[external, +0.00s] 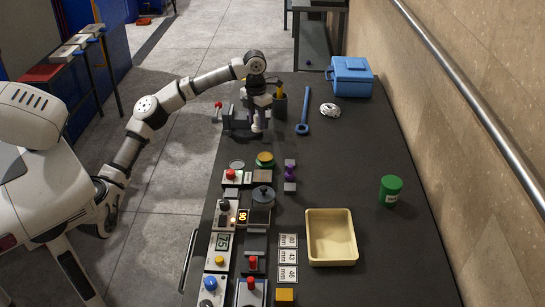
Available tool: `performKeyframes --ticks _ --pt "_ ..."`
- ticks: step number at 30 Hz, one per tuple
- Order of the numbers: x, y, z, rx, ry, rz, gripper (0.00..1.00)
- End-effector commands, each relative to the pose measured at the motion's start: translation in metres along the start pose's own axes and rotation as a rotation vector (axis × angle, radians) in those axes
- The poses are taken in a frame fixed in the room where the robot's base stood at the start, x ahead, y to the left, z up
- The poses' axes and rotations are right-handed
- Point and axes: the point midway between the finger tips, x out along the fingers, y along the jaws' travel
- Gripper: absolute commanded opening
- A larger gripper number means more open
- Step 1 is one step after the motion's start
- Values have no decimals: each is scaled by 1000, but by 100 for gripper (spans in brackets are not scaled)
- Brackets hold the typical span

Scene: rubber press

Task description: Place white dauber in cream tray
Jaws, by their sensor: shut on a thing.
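The cream tray (331,240) is empty and sits on the dark bench at the lower middle right. My gripper (260,112) points down over the far left part of the bench, beside a dark vise-like fixture. It is shut on a slim white thing (259,124), which looks like the white dauber. The thing is small in this view, and its upper part is hidden by the fingers. I cannot tell whether its lower end touches the bench. The tray is well nearer the camera and to the right of my gripper.
A blue wrench (304,112), a white lumpy object (330,110) and a blue box (349,77) lie at the far end. A green can (390,190) stands right. Control boxes (232,215) line the left edge. The bench's middle is mostly clear.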

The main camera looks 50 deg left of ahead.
Motion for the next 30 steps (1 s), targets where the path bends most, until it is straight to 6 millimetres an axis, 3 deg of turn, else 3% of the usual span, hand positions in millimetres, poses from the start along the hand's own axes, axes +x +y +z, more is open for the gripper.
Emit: performKeyframes --ticks 1,8,18,24,30 --pt "-5 -28 3 9 3 -3 11" --pt "-4 -134 5 6 10 -4 11" --pt "-2 -289 -30 4 5 7 11" --pt "0 -348 -56 1 -4 12 11" --pt "6 -370 -68 -1 -9 17 11"
